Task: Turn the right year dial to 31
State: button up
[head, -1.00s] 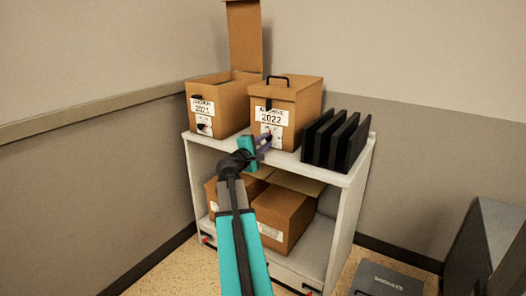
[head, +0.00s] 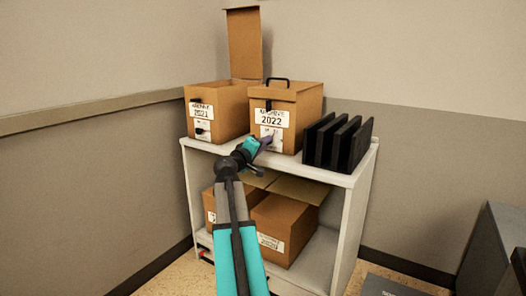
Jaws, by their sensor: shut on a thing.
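Two cardboard archive boxes stand on top of the white shelf unit. The left box (head: 227,110), labelled 2021, has its lid raised. The right box (head: 302,105), labelled 2022, is shut, with a black handle on its lid. My gripper (head: 266,141) is at the lower label (head: 268,131) on the right box's front, shut on the right year dial there. The dial itself is hidden by the gripper, so its reading cannot be told. A small dark dial (head: 201,131) shows on the left box's lower label.
Several black upright files (head: 338,143) stand right of the boxes on the shelf unit (head: 345,178). More cardboard boxes (head: 283,229) sit on the lower shelf. A dark grey case (head: 490,250) stands at the lower right. Walls close in behind and left.

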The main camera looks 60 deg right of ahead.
jog(key=shift+s, duration=0.15)
jog(key=shift+f, duration=0.1)
jog(key=o, duration=1)
jog(key=shift+o, duration=0.3)
jog(key=shift+a, duration=0.1)
jog(key=a+p, duration=0.3)
jog(key=a, duration=1)
jog(key=shift+s+a+p, duration=0.3)
jog(key=shift+s, duration=0.05)
